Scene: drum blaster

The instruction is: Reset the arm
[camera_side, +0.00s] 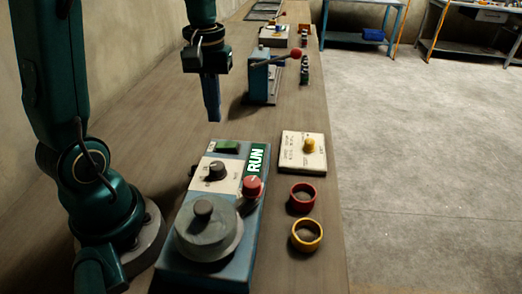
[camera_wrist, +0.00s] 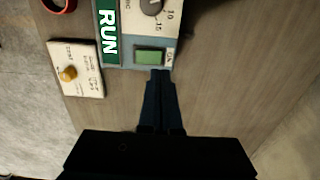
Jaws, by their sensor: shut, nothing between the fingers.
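My gripper (camera_side: 211,117) hangs above the bench, pointing down, just beyond the far end of the blue control box (camera_side: 240,212). It is shut and empty. In the wrist view my gripper (camera_wrist: 160,75) has its fingertips together, appearing beside the green button (camera_wrist: 149,56) in the picture. The box carries a green RUN label (camera_side: 256,160), a black dial (camera_side: 214,170), a red knob (camera_side: 253,187) and a round grey drum lid (camera_side: 209,229) with a knob on top.
A white plate with a yellow knob (camera_side: 309,145), a red ring (camera_side: 302,196) and a yellow ring (camera_side: 307,235) lie right of the box. A blue lever device (camera_side: 262,82) stands farther back. Bare bench (camera_side: 150,90) lies left of my gripper.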

